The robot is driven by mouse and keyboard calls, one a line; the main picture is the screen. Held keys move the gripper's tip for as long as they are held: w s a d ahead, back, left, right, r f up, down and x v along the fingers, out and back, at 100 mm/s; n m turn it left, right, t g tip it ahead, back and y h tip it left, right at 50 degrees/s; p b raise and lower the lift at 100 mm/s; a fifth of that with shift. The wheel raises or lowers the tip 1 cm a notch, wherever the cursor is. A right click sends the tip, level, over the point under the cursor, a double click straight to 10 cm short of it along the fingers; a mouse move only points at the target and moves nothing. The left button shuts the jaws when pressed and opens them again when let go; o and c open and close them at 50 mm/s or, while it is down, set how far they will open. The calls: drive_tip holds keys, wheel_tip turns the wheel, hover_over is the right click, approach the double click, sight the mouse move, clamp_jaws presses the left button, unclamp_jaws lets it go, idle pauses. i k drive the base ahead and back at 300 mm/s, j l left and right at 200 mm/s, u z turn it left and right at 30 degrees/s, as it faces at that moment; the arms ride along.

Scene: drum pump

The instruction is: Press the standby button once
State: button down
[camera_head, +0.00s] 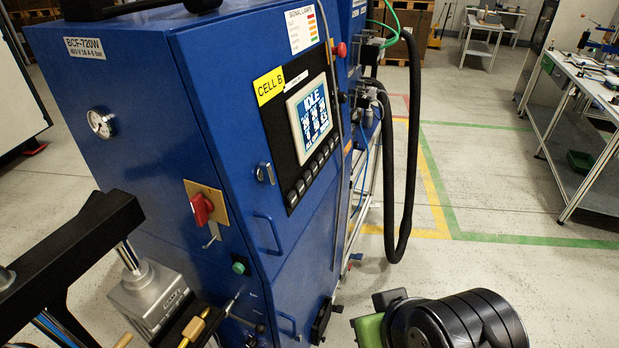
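A blue cabinet (155,130) fills the left and middle of the head view. On its front, a black panel carries a lit screen (309,115) reading "IDLE", with a slanted row of small dark buttons (312,172) below it. Their labels are too small to read, so I cannot tell which is standby. A green round button (239,268) sits lower, near the cabinet's corner. My gripper's fingers are not visible. A black, ridged rounded part at the bottom right seems to be my arm.
A red rotary switch (201,209) and a red knob (340,49) are on the cabinet. Black hoses (412,150) hang at its right. Metal and black equipment (150,295) crowds the bottom left. A workbench (590,90) stands far right. Floor between is clear.

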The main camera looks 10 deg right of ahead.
sight(307, 177)
drive_tip(key=l+u, duration=0.2)
drive_tip(key=u, duration=0.25)
drive_tip(key=l+u, duration=0.2)
drive_tip(key=u, duration=0.25)
drive_tip(key=k+l+u, duration=0.1)
drive_tip(key=u, duration=0.3)
drive_tip(key=k+l+u, duration=0.1)
drive_tip(key=l+u, duration=0.15)
drive_tip(key=u, duration=0.2)
drive_tip(key=k+l+u, duration=0.1)
drive_tip(key=u, duration=0.35)
